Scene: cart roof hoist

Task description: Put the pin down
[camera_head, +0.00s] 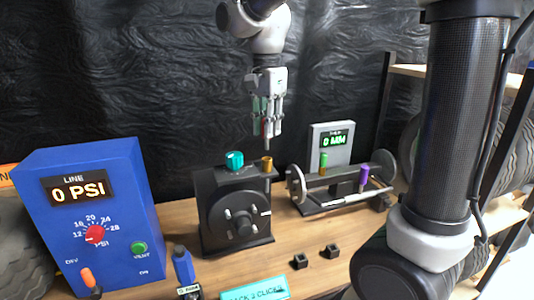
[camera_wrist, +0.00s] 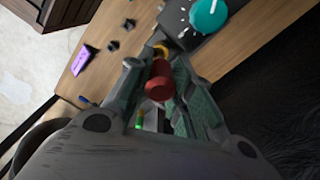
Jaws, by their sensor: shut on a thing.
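My gripper (camera_head: 267,130) hangs, pointing down, above the right end of the black box (camera_head: 235,212). It is shut on a dark red pin (camera_wrist: 158,82), which shows between the fingers in the wrist view. In the head view the pin is mostly hidden by the fingers; a thin tip sticks out below them. A gold cylinder (camera_head: 267,163) stands on the box's top right corner, just below that tip. I cannot tell whether the tip touches it. In the wrist view the gold piece (camera_wrist: 161,49) shows just beyond the pin.
A teal knob (camera_head: 234,159) tops the black box. A blue panel (camera_head: 97,215) reading 0 PSI stands left. A roller stand (camera_head: 343,187) with green and purple pieces and a grey 0 MM display (camera_head: 332,146) are right. Two small black blocks (camera_head: 300,261) lie in front.

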